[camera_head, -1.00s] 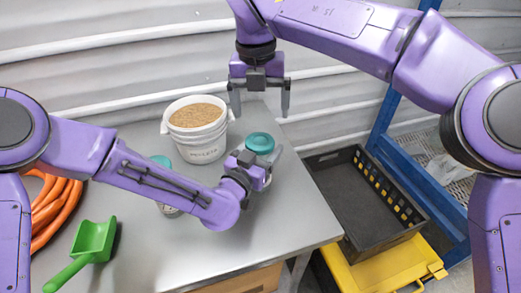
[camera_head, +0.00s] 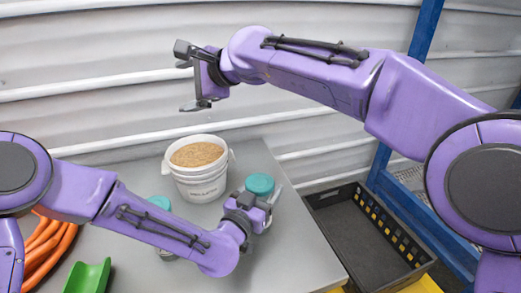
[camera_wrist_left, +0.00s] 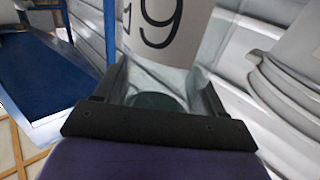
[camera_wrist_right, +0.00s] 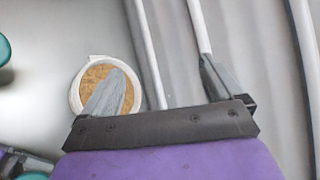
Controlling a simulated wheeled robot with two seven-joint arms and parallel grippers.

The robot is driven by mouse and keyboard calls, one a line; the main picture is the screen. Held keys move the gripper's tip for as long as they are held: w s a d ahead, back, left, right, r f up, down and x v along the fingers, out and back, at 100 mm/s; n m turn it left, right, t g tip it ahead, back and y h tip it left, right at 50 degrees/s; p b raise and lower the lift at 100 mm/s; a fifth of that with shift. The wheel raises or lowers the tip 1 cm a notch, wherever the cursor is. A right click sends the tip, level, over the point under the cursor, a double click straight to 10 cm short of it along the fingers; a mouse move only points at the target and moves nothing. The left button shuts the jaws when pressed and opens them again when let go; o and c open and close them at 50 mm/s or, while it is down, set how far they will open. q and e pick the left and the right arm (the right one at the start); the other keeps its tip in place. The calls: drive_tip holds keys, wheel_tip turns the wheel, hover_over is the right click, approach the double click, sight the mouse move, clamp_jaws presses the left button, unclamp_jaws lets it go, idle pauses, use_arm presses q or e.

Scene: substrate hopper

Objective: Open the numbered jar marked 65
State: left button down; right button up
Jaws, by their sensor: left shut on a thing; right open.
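A jar with a teal lid (camera_head: 260,184) stands on the table's right part. My left gripper (camera_head: 262,205) is shut on its body, below the lid. In the left wrist view the jar's label (camera_wrist_left: 160,22) appears upside down; one digit looks like a 9, or a 6 when turned, and the other is partly cut off. A second teal-lidded jar (camera_head: 159,203) stands further left, partly hidden by my left arm. My right gripper (camera_head: 184,78) is open and empty, above and left of the gripped jar, near the wall; its fingers also show in the right wrist view (camera_wrist_right: 165,85).
A white bucket (camera_head: 197,188) of brown granules stands between the jars, towards the back. A green scoop (camera_head: 88,277) and orange hose (camera_head: 45,243) lie at left. A black crate (camera_head: 340,245) and blue frame (camera_head: 400,95) are right of the table.

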drive_tip(key=s+d+f+n+g+h, duration=0.2)
drive_tip(key=s+d+f+g+h, duration=0.2)
drive_tip(key=f, duration=0.3)
drive_tip(key=g+h, duration=0.3)
drive_tip(key=h, duration=0.4)
hover_over(260, 181)
drive_tip(key=f, duration=0.4)
drive_tip(key=shift+w+a+f, duration=0.1)
drive_tip(key=shift+a+f, duration=0.1)
drive_tip(key=shift+d, duration=0.3)
drive_tip(key=shift+m, duration=0.3)
wheel_tip(260, 181, down, 8)
drive_tip(key=shift+a+f, duration=0.1)
drive_tip(key=shift+c, duration=0.3)
